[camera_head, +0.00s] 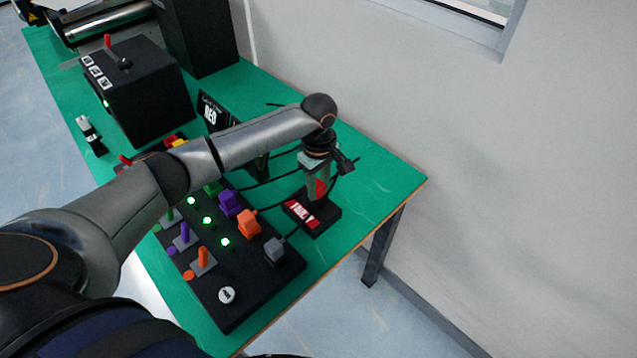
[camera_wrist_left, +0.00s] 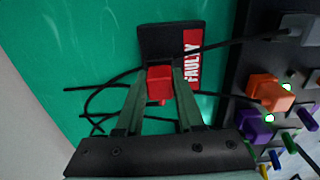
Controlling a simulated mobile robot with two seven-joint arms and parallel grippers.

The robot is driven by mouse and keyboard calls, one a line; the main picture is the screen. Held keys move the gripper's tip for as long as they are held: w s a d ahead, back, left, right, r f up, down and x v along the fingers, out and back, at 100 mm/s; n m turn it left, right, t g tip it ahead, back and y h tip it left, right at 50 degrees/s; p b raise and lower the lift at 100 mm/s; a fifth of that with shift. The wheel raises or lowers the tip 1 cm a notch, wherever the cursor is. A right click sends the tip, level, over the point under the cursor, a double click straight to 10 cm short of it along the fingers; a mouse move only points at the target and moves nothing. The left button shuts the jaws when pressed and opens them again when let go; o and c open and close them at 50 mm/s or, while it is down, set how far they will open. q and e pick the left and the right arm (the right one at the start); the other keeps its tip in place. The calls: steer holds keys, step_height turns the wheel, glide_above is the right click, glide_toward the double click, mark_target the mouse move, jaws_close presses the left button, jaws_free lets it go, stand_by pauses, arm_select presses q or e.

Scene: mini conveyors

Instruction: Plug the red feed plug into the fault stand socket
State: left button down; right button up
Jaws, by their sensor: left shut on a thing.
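My left gripper (camera_head: 317,190) points down over the fault stand (camera_head: 328,216), a small black block with a red and white label. The gripper is shut on the red feed plug (camera_head: 321,187). In the left wrist view the red plug (camera_wrist_left: 160,82) sits between the two fingertips (camera_wrist_left: 160,84), in line with the near end of the black stand (camera_wrist_left: 165,42) beside its "FAULTY" label (camera_wrist_left: 193,55). The stand's socket is hidden, so I cannot tell whether the plug is in it or just above. My right gripper is not in view.
The black panel (camera_head: 265,295) beside the stand carries purple (camera_head: 230,203), orange (camera_head: 249,224) and grey (camera_head: 275,250) plugs with black cables. Loose cables cross the green table (camera_head: 385,190) near the gripper. A wall rises behind the table.

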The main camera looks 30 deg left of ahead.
mark_target(318, 185)
arm_select(q)
steer(key=shift+f, duration=0.25)
steer(key=shift+c, duration=2.2)
jaws_free()
step_height(318, 185, up, 12)
steer(key=shift+r, duration=0.2)
